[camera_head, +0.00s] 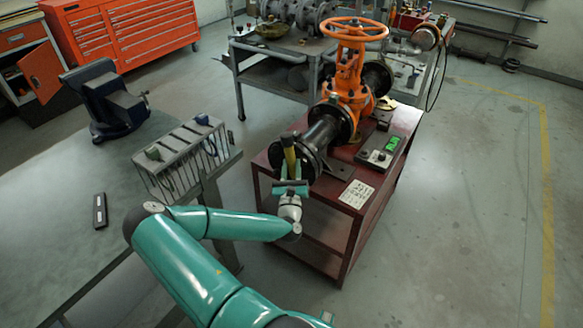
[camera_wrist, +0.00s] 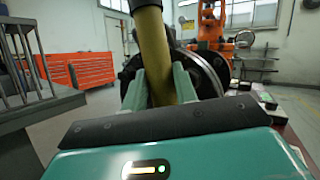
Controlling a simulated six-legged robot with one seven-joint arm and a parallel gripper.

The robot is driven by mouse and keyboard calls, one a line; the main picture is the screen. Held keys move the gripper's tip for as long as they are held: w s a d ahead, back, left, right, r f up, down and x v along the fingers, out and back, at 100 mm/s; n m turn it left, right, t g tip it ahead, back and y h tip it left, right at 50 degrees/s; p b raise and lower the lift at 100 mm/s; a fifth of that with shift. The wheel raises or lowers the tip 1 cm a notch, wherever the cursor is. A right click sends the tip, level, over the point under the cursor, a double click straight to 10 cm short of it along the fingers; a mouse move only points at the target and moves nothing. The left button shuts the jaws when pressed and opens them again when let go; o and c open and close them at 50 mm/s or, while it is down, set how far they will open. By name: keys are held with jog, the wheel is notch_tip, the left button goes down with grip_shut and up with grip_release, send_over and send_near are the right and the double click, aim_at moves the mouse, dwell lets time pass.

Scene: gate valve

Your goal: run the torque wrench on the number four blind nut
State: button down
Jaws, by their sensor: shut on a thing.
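My gripper (camera_head: 291,178) is shut on a yellow-handled tool (camera_head: 290,157) with a dark upper end, seemingly the torque wrench. It is held close to upright at the near end of the pipe. The wrist view shows the yellow handle (camera_wrist: 154,50) between my pale green fingers (camera_wrist: 160,90). The dark blind flange (camera_wrist: 200,75) stands behind it. In the head view the flange (camera_head: 313,152) is partly hidden by the tool and gripper. I cannot make out the number four nut or whether the tool touches it. The orange gate valve (camera_head: 350,95) stands behind on the pipe.
A red cart (camera_head: 342,235) carries the valve, a box with a green display (camera_head: 380,153) and a white card (camera_head: 356,194). At left a grey bench holds a blue vise (camera_head: 103,98), a slotted rack (camera_head: 185,158) and a small black object (camera_head: 100,211). Floor at right is clear.

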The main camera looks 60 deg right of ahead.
jog(key=shift+w+d+f, duration=0.1)
jog(key=shift+w+d, duration=0.15)
jog(key=shift+w, duration=0.05)
dwell(0.7)
jog(key=shift+a, duration=0.15)
jog(key=shift+w+a, duration=0.1)
jog(key=shift+a, duration=0.15)
jog(key=shift+w+a+r, duration=0.1)
jog(key=shift+a, duration=0.8)
jog(key=shift+w+a+r, duration=0.1)
jog(key=shift+a, duration=0.8)
